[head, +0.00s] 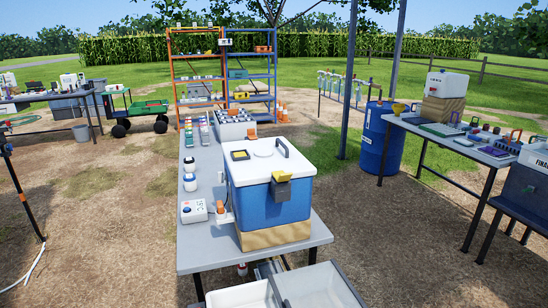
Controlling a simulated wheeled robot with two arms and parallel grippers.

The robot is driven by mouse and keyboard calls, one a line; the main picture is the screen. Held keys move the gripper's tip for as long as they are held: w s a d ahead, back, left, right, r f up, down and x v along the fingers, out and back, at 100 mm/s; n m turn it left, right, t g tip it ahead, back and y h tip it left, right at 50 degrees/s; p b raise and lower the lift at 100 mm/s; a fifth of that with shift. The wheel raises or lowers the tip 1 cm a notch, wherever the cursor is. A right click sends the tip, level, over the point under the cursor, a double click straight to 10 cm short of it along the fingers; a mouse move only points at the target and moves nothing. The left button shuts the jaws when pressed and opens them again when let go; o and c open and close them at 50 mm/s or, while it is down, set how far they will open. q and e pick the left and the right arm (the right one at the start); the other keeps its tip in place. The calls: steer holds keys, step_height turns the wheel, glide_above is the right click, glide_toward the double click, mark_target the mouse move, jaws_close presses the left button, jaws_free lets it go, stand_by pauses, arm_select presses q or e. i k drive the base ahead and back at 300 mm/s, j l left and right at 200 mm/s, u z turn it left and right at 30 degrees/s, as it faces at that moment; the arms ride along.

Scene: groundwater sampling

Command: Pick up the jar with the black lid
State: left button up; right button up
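Two small white jars stand upright on the left side of the long grey table in the head view. The farther jar (189,168) has a dark lid that looks black. The nearer jar (190,186) also has a dark top; its exact colour is too small to tell. Both stand left of the blue cooler, apart from it. Neither of my grippers is in view, so nothing shows as held.
The blue cooler (285,203) with a white lid fills the near right of the grey table (196,258). A white box with a dial (193,211) sits before the jars. Trays of bottles (234,126) stand behind. Pale basins (322,288) lie at the near edge.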

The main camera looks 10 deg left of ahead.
mark_target(190, 162)
steer(key=j, duration=0.65)
steer(key=i+j, duration=0.1)
steer(key=j, duration=0.55)
steer(key=j+u, duration=0.1)
steer(key=j, duration=0.55)
steer(key=i+j, duration=0.15)
steer(key=j, duration=0.5)
